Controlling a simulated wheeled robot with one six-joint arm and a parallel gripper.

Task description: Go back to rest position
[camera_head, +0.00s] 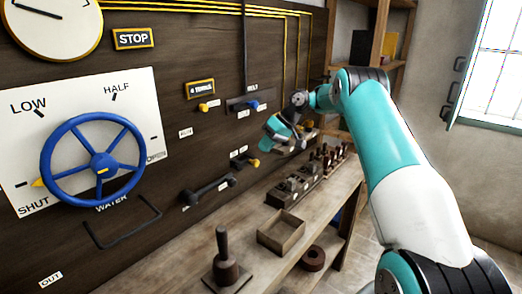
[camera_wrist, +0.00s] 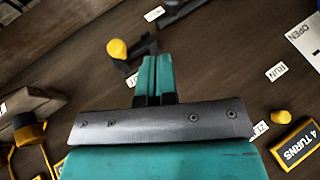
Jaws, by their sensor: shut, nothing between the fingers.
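My arm reaches out along the right of the head view. My gripper (camera_head: 277,128) is in front of the dark wooden control board (camera_head: 150,75), above the bench. In the wrist view my gripper (camera_wrist: 155,72) has its two teal fingers together with nothing between them. A lever with a yellow knob (camera_wrist: 117,48) shows just past the fingertips to the left in that view; whether they touch it cannot be told.
The board carries a blue handwheel (camera_head: 103,160) with its yellow pointer near SHUT, a clock (camera_head: 50,25) and a black handle bar (camera_head: 208,190). The bench holds an open wooden box (camera_head: 281,233), a dark handled tool (camera_head: 226,265) and blocks with pegs. A shelf stands behind my arm.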

